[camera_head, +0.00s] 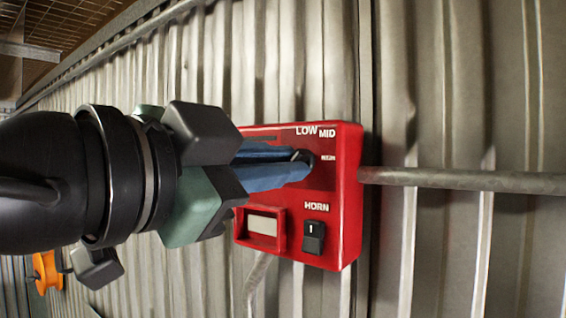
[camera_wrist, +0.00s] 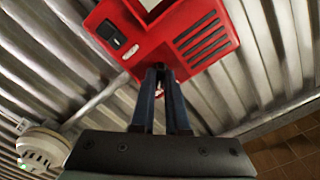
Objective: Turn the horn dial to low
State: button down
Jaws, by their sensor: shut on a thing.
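The red horn box (camera_head: 348,200) is fixed to the corrugated wall, with the labels LOW, MID, HIGH and HORN on its face. It also shows in the wrist view (camera_wrist: 128,62). The dark horn dial (camera_head: 304,157) sits on its upper part, mostly hidden by my fingers. My gripper (camera_head: 300,168) comes in from the left with its blue fingers shut on the dial. Which label the dial points at cannot be told.
A black rocker switch (camera_head: 314,237) and a red-framed pale window (camera_head: 263,225) lie below the dial. A metal pipe (camera_head: 460,180) runs right from the box. An orange part (camera_head: 46,272) is at lower left. A white round device (camera_wrist: 42,148) shows in the wrist view.

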jog(key=shift+n+b, duration=0.8)
jog(key=shift+n, duration=3.5)
jog(key=c, duration=0.9)
grip_release()
